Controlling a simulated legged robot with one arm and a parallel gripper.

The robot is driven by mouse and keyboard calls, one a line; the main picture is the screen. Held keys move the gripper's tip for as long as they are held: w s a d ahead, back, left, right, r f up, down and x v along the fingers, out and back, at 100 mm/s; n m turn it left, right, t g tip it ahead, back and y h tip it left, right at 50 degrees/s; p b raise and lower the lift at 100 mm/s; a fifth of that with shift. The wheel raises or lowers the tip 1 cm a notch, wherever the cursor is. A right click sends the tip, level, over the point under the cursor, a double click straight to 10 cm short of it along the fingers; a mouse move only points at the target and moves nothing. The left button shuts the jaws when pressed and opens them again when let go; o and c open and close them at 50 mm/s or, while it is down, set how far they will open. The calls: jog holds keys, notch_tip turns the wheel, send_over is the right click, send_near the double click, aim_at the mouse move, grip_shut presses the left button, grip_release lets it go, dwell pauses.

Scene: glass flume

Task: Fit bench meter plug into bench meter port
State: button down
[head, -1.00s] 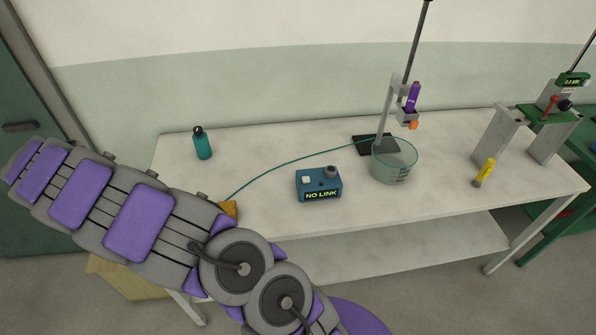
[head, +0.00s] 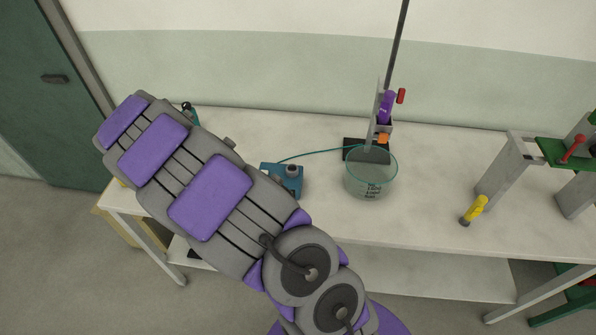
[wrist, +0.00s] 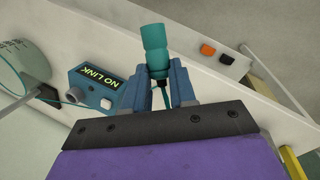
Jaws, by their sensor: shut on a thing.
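My gripper (wrist: 160,88) shows at the bottom of the wrist view, its two blue fingers shut on a teal stepped cylinder, which I take as the bench meter plug (wrist: 155,58). A thin teal cord trails between the fingers. The blue bench meter (wrist: 88,99) lies left of the plug in the wrist view, apart from it, with a "NO LINK" display (wrist: 101,82) and a pale round fitting (wrist: 106,103), perhaps the port.
A glass beaker (head: 371,180) stands right of the meter, by a rod stand (head: 396,50). A teal cable (head: 315,153) runs from the meter area toward the stand base. A yellow-handled tool (head: 476,208) and a grey-legged fixture (head: 507,172) are further right.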

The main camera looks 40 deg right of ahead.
jog(key=shift+s+d+f+m+t, duration=0.2)
jog(key=shift+s+d+m+t, duration=0.2)
jog(key=shift+s+m, duration=0.3)
jog(key=s+m+t+h, duration=0.1)
jog(key=m+t+h, duration=0.1)
jog(key=m, duration=0.2)
jog(key=m+g+h+b, duration=0.2)
jog(key=m+g+h, duration=0.2)
jog(key=m+h, duration=0.6)
send_over(287, 170)
jog(key=s+a, duration=0.1)
jog(key=a, duration=0.1)
jog(key=shift+a+m+y, duration=0.15)
jog(key=shift+m+y, duration=0.35)
jog(key=shift+m, duration=0.2)
jog(key=shift+w+d+r+t, duration=0.1)
jog(key=shift+w+d+t, duration=0.25)
jog(key=shift+d, duration=0.1)
jog(key=shift+w+d, duration=0.2)
jog(key=shift+d, duration=0.3)
jog(key=f, duration=0.2)
jog(key=f+b, duration=0.1)
jog(key=shift+d+f, duration=0.2)
jog(key=shift+f, duration=0.15)
